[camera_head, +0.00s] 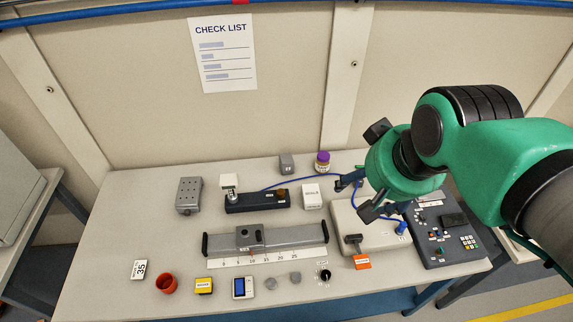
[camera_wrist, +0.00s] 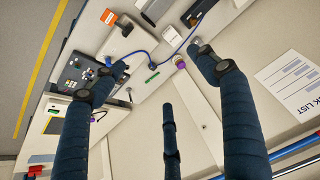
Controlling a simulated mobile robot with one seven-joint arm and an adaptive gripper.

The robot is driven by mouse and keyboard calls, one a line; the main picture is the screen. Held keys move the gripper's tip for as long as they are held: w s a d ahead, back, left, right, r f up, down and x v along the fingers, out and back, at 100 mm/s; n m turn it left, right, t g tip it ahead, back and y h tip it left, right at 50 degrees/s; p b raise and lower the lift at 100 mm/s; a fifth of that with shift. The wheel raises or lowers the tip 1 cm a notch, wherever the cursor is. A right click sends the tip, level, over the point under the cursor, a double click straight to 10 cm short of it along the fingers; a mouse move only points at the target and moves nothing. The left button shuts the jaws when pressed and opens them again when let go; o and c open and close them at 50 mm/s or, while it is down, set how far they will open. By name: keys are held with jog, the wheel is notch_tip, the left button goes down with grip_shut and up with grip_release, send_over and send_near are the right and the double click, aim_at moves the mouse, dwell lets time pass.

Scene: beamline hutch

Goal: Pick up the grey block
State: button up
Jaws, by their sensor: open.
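The grey block (camera_head: 286,164) is a small cube with a pale label on its front. It stands upright near the back edge of the table in the head view, just left of a purple-lidded jar (camera_head: 323,162). My gripper (camera_head: 354,194) is open and empty above the right part of the table, to the right of the block and apart from it. In the wrist view, the spread fingers of my gripper (camera_wrist: 155,75) show with nothing between them. The jar's purple lid (camera_wrist: 180,64) shows by one fingertip there.
A white box (camera_head: 312,196) and a black device (camera_head: 257,200) stand in front of the block. A blue cable (camera_head: 300,180) runs close by. A white panel (camera_head: 345,222) and dark control box (camera_head: 445,235) lie at right. The wall is close behind.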

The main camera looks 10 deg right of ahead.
jog(key=w+r+m+p, duration=0.1)
jog(key=w+r+m, duration=0.1)
jog(key=w, duration=0.7)
jog(key=m+g+p, duration=0.5)
jog(key=m+p, duration=0.2)
jog(key=m, duration=0.7)
send_over(287, 158)
notch_tip(287, 158, down, 35)
jog(key=shift+a+r, duration=0.1)
jog(key=shift+r, duration=0.1)
jog(key=shift+f, duration=4.3)
